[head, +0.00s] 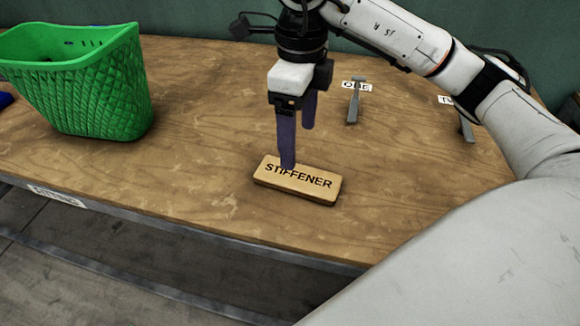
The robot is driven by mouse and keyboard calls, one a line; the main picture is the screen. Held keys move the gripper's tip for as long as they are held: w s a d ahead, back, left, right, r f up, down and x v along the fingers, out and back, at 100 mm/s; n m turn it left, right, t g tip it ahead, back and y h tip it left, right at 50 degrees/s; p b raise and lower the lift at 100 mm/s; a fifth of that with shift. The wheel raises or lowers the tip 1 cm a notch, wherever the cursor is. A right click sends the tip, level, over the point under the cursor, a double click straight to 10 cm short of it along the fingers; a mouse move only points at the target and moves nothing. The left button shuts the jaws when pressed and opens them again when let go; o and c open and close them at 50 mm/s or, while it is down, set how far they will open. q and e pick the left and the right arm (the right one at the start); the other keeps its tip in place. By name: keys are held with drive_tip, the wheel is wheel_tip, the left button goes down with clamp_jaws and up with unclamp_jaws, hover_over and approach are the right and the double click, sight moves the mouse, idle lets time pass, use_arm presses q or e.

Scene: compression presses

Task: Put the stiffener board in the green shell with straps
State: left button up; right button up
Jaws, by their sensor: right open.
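The stiffener board (315,188) is a small tan block with the word STIFFENER on top. It lies flat near the front of the wooden table. My right gripper (298,147) points down with its purple fingers apart. The nearer finger overlaps the board's back left part in the picture; whether it touches the board I cannot tell. Nothing is held between the fingers. The green shell (85,95) is a woven-pattern, basket-like container standing at the left of the table. Its straps do not show clearly. My left gripper is not in the picture.
A grey metal piece (354,100) stands by a label at the back, and another (465,126) by a second label at the right. A blue thing (5,99) shows at the left edge. The wooden table (205,110) is bare between shell and board.

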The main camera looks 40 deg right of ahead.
sight(297, 175)
drive_tip(key=f, duration=0.4)
drive_tip(key=f+b, duration=0.1)
drive_tip(key=f, duration=0.4)
drive_tip(key=shift+s+a, duration=0.15)
drive_tip(key=shift+a, duration=0.05)
drive_tip(key=shift+c, duration=0.3)
drive_tip(key=c, duration=1.3)
